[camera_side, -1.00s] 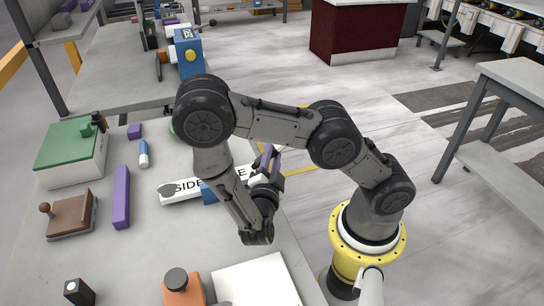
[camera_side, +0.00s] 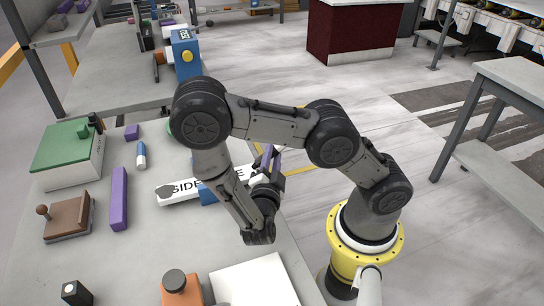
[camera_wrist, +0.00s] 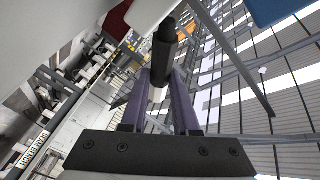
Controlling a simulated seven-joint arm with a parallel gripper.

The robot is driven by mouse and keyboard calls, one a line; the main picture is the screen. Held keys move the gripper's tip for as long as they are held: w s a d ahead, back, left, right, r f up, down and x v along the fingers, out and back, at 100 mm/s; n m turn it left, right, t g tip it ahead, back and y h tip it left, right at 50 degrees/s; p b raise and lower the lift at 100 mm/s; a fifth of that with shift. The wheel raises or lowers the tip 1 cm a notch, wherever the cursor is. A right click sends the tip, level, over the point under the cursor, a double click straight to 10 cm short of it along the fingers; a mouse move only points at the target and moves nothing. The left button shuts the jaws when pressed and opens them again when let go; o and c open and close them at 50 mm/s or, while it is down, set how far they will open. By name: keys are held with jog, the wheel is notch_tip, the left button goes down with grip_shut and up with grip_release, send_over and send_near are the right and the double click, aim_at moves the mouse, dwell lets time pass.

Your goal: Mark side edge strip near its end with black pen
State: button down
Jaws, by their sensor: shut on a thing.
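The side edge strip (camera_side: 180,193) is a long white bar with black lettering on the grey work table. My arm hides the middle of its lettering, and a dark grey patch marks its left end. My gripper (camera_side: 268,158) is near the strip's right end, its purple fingers partly hidden behind my arm links. In the wrist view, my gripper (camera_wrist: 162,82) is shut on the black pen (camera_wrist: 164,45), a dark cylinder with a pale section between the fingers. I cannot tell whether the pen touches the strip.
A blue block (camera_side: 208,194) is beside the strip. A purple bar (camera_side: 119,198), a white-and-blue bottle (camera_side: 141,156), a brown stamp-like block (camera_side: 68,218) and a green-topped box (camera_side: 62,147) stand left. An orange object (camera_side: 182,290) and white plate (camera_side: 255,282) are at the front.

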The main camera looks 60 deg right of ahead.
jog(key=shift+s+d, duration=0.35)
dwell(0.7)
notch_tip(320, 180, up, 7)
dwell(1.0)
jog(key=w+a+n+t+y, duration=0.4)
jog(key=w+n+t+y, duration=0.1)
jog(key=w, duration=0.5)
jog(key=w+a+n+t+y, duration=0.4)
jog(key=w+n+t+y, duration=0.2)
jog(key=w, duration=0.4)
jog(key=shift+a+t+y, duration=0.2)
jog(key=shift+t+y, duration=0.3)
